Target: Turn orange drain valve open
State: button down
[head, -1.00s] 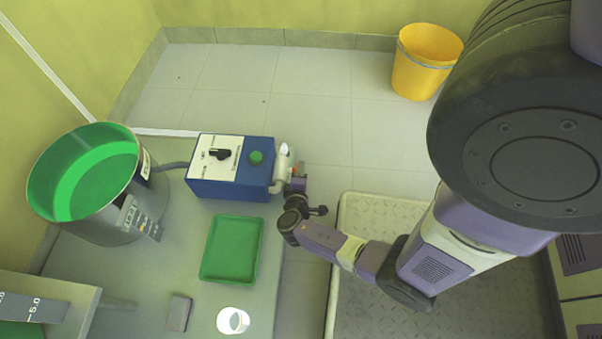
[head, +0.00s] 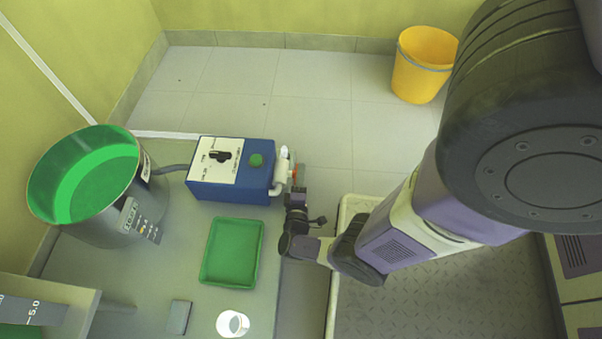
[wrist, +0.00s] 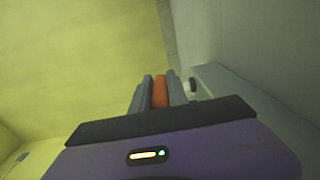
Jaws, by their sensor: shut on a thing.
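The orange drain valve (head: 295,173) shows as a small orange-red spot at the right end of the blue box, beside its pale pipe fitting (head: 281,172). My gripper (head: 297,188) is at this fitting, in front of the valve. In the wrist view the orange handle (wrist: 159,92) stands between the two grey fingers of my gripper (wrist: 159,88), which are shut on it. The valve's body and the fingertips' exact contact are too small or hidden to make out.
The blue box (head: 231,190) has a black knob and a green button. A green tray (head: 232,252), white cup (head: 233,323) and steel pot with green liquid (head: 82,182) share the grey table (head: 140,288). A yellow bucket (head: 423,66) stands on open floor.

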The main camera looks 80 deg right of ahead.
jog(key=shift+s, duration=0.2)
dwell(0.6)
jog(key=c, duration=1.3)
grip_release()
jog(key=shift+d, duration=0.1)
jog(key=shift+w, duration=0.1)
jog(key=shift+a, duration=0.65)
jog(key=a, duration=0.6)
jog(key=shift+s+a+f+p, duration=0.1)
jog(key=shift+s+a+p, duration=0.2)
jog(key=shift+s, duration=0.05)
